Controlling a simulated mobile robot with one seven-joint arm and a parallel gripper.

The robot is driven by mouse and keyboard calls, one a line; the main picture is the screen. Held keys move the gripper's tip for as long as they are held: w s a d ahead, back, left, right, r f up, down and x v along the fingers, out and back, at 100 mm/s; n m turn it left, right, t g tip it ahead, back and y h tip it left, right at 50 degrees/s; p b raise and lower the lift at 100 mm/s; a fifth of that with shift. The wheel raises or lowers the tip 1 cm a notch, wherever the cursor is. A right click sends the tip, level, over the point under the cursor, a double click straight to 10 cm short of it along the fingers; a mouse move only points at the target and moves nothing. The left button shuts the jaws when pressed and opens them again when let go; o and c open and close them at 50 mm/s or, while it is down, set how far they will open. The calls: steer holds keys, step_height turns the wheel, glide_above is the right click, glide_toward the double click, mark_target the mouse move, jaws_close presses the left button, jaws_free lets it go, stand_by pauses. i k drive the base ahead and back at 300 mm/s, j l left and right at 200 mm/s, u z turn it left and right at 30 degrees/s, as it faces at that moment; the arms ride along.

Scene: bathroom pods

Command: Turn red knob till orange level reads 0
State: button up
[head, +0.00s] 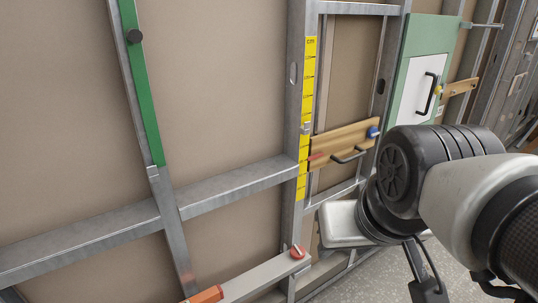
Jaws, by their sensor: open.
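The red knob (298,252) is a small round dial with a pale mark on it, at the right end of a light metal bar (265,276) low on the wall frame. The orange level (207,295) sits at the lower left end of this bar, cut off by the bottom edge. Its reading cannot be made out. My gripper (465,290) shows partly at the lower right, with dark fingers spread open below my arm. It is apart from the knob, to its right, and nothing shows between the fingers.
A yellow measuring strip (307,100) runs up a metal stud. A wooden board (345,142) with a black handle and blue knob crosses beside it. A green-framed white panel (411,89) stands farther right. A green strip (140,85) is at left. Grey floor (372,280) is open below.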

mark_target(297, 251)
steer(key=u, duration=1.1)
steer(key=z, duration=1.1)
steer(key=j+u, duration=0.2)
steer(key=u, duration=0.25)
steer(key=j+u, duration=0.25)
steer(key=u, duration=0.15)
steer(key=k+j+u, duration=0.3)
steer(key=j, duration=0.25)
steer(key=k+j+u, duration=0.25)
steer(key=k+j, duration=0.15)
steer(key=j, duration=0.3)
